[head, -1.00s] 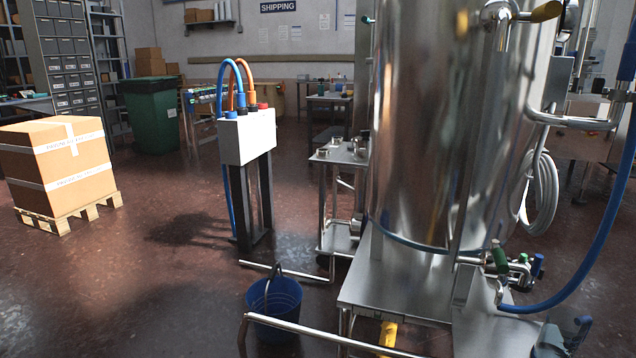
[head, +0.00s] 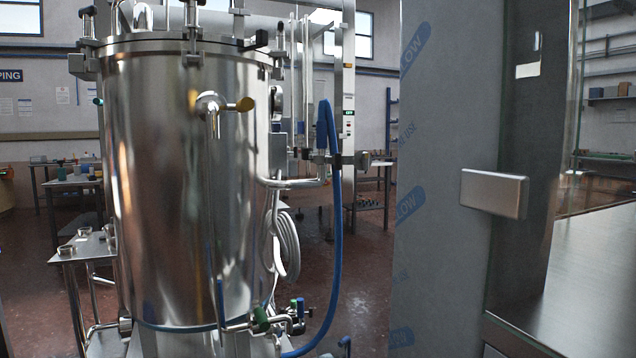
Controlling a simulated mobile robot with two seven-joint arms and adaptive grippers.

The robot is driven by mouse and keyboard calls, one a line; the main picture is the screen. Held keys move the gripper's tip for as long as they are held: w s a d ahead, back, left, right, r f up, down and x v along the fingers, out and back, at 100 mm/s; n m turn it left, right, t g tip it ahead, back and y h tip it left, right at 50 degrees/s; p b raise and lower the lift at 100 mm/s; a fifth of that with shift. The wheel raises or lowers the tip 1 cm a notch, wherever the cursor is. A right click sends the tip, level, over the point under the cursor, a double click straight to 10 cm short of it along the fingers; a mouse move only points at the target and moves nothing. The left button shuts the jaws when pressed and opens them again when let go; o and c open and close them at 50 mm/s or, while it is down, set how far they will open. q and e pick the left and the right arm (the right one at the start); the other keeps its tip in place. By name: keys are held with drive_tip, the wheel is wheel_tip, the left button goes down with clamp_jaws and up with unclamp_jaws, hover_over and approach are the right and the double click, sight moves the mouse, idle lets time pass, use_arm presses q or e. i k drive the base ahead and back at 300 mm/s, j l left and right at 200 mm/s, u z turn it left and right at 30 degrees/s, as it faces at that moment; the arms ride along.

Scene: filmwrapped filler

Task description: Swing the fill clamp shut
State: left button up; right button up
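No part shows clearly as the fill clamp, and I cannot tell whether one is open or shut. A large steel tank (head: 165,190) stands at left, with lid clamps (head: 193,25) along its top rim. A small valve group (head: 290,315) with green and blue parts sits at its foot. A blue hose (head: 336,230) runs from near there up to a bracket on a post right of the tank. A tall panel (head: 435,240) covered in printed blue-marked film stands at right, with a metal block (head: 494,193) beside its edge. Neither of my grippers is in view.
A steel counter (head: 585,270) fills the lower right, close by. A small steel table (head: 88,246) stands left of the tank. A coiled pale hose (head: 288,248) hangs at the tank's right side. Dark red floor (head: 365,265) is clear between the tank and the panel.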

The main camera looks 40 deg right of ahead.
sight(338, 160)
drive_tip(key=z, duration=1.2)
